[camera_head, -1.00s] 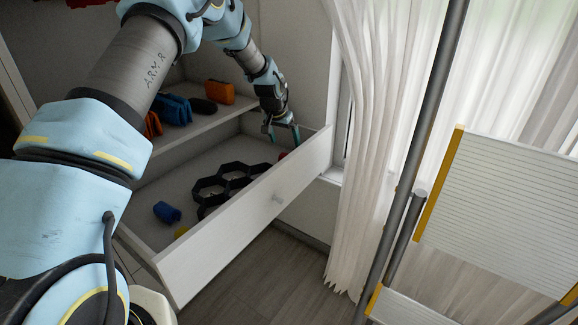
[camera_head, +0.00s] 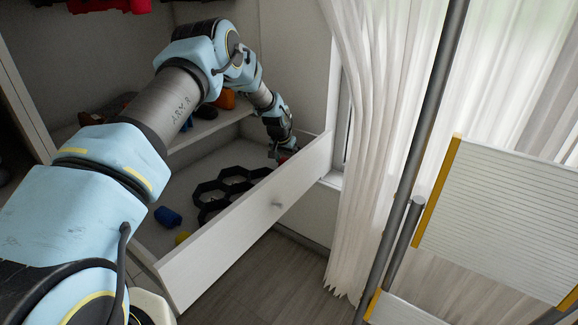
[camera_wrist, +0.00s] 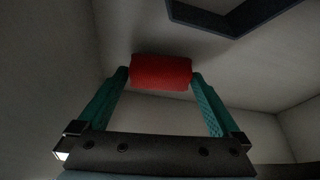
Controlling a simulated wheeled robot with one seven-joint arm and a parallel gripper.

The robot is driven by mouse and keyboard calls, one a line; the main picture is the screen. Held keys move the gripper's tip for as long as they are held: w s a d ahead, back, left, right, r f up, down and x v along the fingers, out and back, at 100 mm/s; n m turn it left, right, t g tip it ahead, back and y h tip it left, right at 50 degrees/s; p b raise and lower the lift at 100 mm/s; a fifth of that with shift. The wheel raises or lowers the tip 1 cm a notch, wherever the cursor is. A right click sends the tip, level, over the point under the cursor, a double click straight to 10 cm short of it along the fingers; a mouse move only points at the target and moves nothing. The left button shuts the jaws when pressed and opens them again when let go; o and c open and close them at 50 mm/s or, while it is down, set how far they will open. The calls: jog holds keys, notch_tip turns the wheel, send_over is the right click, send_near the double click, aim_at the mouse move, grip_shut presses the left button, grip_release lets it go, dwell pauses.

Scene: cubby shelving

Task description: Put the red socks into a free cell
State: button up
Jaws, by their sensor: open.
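The red socks (camera_wrist: 161,72) are a rolled bundle on the drawer floor. In the wrist view they lie between the tips of the two teal fingers of my gripper (camera_wrist: 160,84). The jaws are open, with a finger at each end of the bundle; I cannot tell whether they touch it. In the head view my gripper (camera_head: 283,156) is low in the drawer's far right corner, and a bit of red shows beside it. The black honeycomb divider (camera_head: 222,190) lies in the drawer, and part of it shows at the top of the wrist view (camera_wrist: 235,22).
The open drawer (camera_head: 245,230) has a tall front panel close to my gripper. A blue bundle (camera_head: 168,217) and a yellow one (camera_head: 183,237) lie near its left end. A shelf above holds an orange item (camera_head: 227,99). A white curtain hangs at the right.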

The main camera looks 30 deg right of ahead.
jog(key=shift+c, duration=0.2)
jog(key=c, duration=1)
